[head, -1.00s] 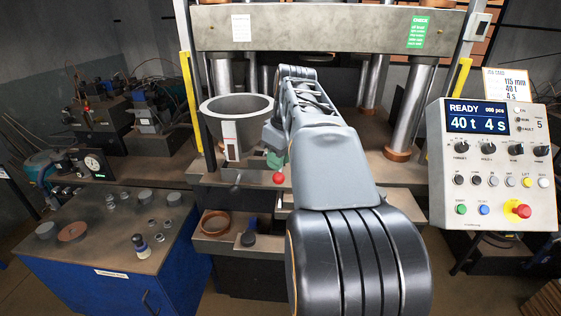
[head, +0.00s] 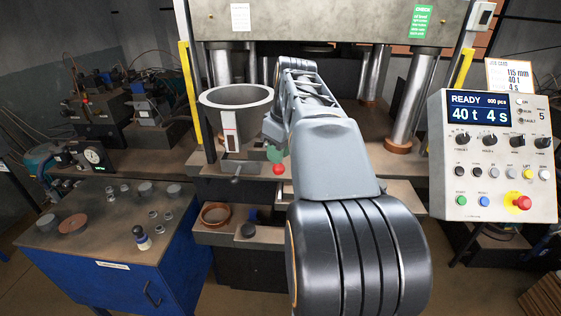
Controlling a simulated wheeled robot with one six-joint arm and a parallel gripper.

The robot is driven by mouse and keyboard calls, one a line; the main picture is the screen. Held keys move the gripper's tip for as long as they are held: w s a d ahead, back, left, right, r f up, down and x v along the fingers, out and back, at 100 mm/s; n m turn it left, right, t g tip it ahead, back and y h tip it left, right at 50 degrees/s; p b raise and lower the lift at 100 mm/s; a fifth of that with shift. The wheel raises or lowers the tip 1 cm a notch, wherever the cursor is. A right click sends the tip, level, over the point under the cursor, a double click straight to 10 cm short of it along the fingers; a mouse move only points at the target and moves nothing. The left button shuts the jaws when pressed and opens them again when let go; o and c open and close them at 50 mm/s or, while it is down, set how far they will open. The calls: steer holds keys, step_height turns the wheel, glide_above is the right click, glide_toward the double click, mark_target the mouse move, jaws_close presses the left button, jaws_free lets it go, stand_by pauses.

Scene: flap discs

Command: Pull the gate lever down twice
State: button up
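A grey round hopper (head: 236,97) stands on the left of the press bed, with a pale strip (head: 229,131) down its front. Below it are a small dark bar (head: 236,179) and, to the right, a red ball knob (head: 279,169). The knob looks like the gate lever's end; its rod is not clear. My arm reaches forward from the lower middle and bends near the hopper's right side. A grey end part and a green piece (head: 274,154) show just above the knob. My gripper's fingers cannot be made out, nor whether they touch the lever.
The press's steel columns (head: 415,97) rise behind my arm. A control panel (head: 494,156) reading READY, 40 t, 4 s stands at right. A blue cabinet (head: 169,285) with several small discs and a bottle is at left. A brown ring (head: 215,215) lies below the hopper.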

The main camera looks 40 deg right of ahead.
step_height(320, 180, down, 10)
steer(key=b, duration=0.7)
stand_by(0.7)
steer(key=shift+r, duration=0.15)
step_height(320, 180, up, 11)
steer(key=p, duration=0.9)
stand_by(0.8)
steer(key=s+a+f+m+t, duration=0.1)
steer(key=s+a+f, duration=0.2)
steer(key=a+f, duration=0.4)
steer(key=s+a+f+m+t, duration=0.1)
steer(key=s+a+f+m, duration=0.1)
steer(key=a+f, duration=0.5)
steer(key=s+a, duration=0.1)
steer(key=a, duration=0.3)
steer(key=shift+s+t+h, duration=0.3)
steer(key=shift+s, duration=0.1)
